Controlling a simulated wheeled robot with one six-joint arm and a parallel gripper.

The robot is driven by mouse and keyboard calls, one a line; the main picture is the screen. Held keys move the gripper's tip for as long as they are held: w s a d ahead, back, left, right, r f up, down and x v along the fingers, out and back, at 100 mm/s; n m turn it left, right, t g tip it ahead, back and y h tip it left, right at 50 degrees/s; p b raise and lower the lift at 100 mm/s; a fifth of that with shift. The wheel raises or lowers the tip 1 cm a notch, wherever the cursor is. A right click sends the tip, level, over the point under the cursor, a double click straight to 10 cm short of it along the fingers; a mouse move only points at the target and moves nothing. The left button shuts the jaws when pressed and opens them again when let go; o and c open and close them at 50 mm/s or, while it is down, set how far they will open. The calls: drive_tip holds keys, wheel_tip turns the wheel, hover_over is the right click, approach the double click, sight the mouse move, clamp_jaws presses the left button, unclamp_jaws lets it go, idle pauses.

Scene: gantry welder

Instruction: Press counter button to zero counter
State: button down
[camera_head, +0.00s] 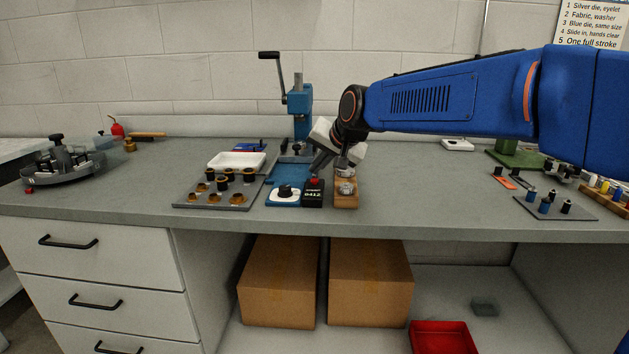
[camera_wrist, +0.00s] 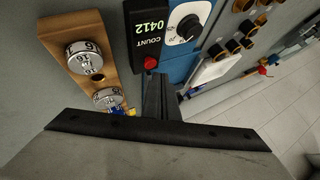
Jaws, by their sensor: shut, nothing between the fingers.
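The counter (camera_head: 312,196) is a small black box on the bench with a lit display reading 0412. It also shows in the wrist view (camera_wrist: 146,25), with the word COUNT beside the digits. Its red button (camera_wrist: 151,63) is at the box's edge, and shows in the head view too (camera_head: 314,181). My gripper (camera_wrist: 152,76) is shut and empty, its fingertips close to the red button. I cannot tell whether they touch it. In the head view my gripper (camera_head: 317,172) points down at the counter from above.
A blue unit with a dial (camera_head: 287,193) stands left of the counter. A wooden block with metal dies (camera_head: 346,204) stands right of it. A blue lever press (camera_head: 298,105) is behind. A tray of dark dies (camera_head: 208,202) lies left.

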drive_tip(key=shift+f, duration=0.2)
idle(0.5)
drive_tip(key=shift+f, duration=0.25)
drive_tip(key=shift+f, duration=0.45)
idle(0.8)
drive_tip(key=shift+r, duration=0.9)
drive_tip(key=shift+r, duration=2.5)
